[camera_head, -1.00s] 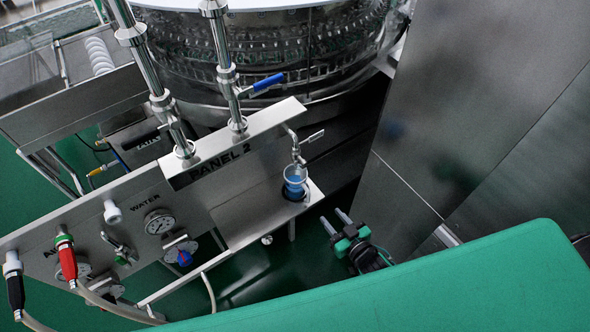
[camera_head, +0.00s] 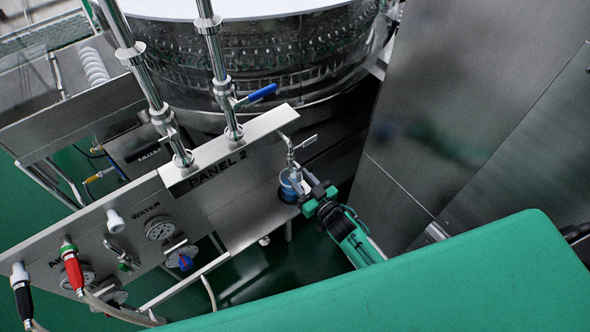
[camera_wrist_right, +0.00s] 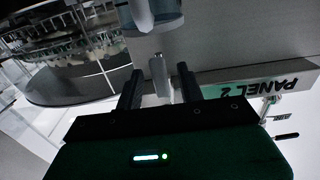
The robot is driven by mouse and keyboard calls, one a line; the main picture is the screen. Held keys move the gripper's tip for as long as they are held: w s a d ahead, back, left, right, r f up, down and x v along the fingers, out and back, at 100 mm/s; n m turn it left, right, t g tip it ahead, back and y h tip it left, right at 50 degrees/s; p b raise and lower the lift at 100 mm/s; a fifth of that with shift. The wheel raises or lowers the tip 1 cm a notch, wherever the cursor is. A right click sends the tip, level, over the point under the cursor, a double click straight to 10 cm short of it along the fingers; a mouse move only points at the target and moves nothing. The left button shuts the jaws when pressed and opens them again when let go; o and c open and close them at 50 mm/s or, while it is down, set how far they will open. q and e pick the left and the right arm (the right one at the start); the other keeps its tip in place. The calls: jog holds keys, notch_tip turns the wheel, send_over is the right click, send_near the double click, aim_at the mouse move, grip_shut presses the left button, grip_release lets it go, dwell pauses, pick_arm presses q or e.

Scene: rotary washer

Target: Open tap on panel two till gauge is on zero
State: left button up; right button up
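Panel two (camera_head: 235,205) is a steel panel with a dark "PANEL 2" label at the left of the head view. A steel tap (camera_head: 290,150) with a small lever (camera_head: 306,142) stands at its right end, above a blue container (camera_head: 287,190). A round gauge (camera_head: 160,228) sits under the word WATER; its needle is too small to read. My right gripper (camera_head: 318,195) is beside the container, below the tap. In the right wrist view my right gripper (camera_wrist_right: 160,88) has its fingers apart, with a pale bar between them and gaps at both sides. My left gripper is out of view.
A blue-handled valve (camera_head: 262,92) is on a pipe above the panel. Red (camera_head: 72,268) and black (camera_head: 22,290) hose fittings are at lower left. A large steel drum (camera_head: 250,60) stands behind. Steel walls (camera_head: 460,110) close the right.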

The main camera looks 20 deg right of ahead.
aim_at(300, 179)
jog(key=shift+x, duration=1.6)
grip_shut()
